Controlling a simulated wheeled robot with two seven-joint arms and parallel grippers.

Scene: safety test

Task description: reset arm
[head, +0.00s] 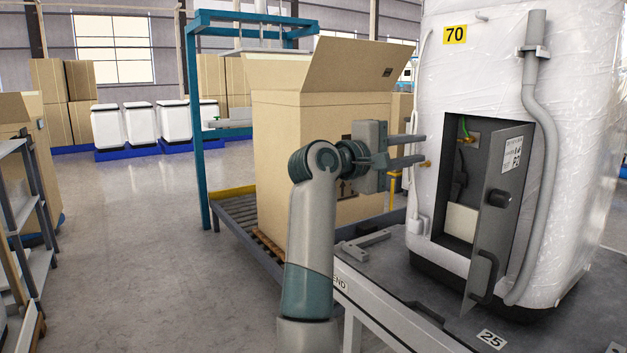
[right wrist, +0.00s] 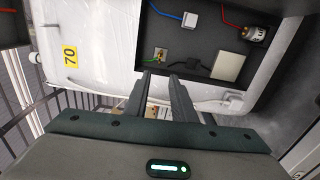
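My right gripper (head: 424,150) is left of the white wrapped unit (head: 455,110), level with the left side of its opening. Its two fingers are apart with nothing between them. In the right wrist view the right gripper (right wrist: 159,77) points toward the lower edge of the unit's dark open compartment (right wrist: 215,60). I cannot tell whether the fingertips touch the unit. The compartment's grey door (head: 496,205) stands open in the head view. My left gripper is in neither view.
The unit stands on a dark table (head: 470,325). A large open cardboard box (head: 280,150) is on a roller conveyor (head: 240,215) behind my arm. A grey hose (head: 545,150) runs down the unit. A shelf rack (head: 25,220) stands left; the floor (head: 140,250) between is clear.

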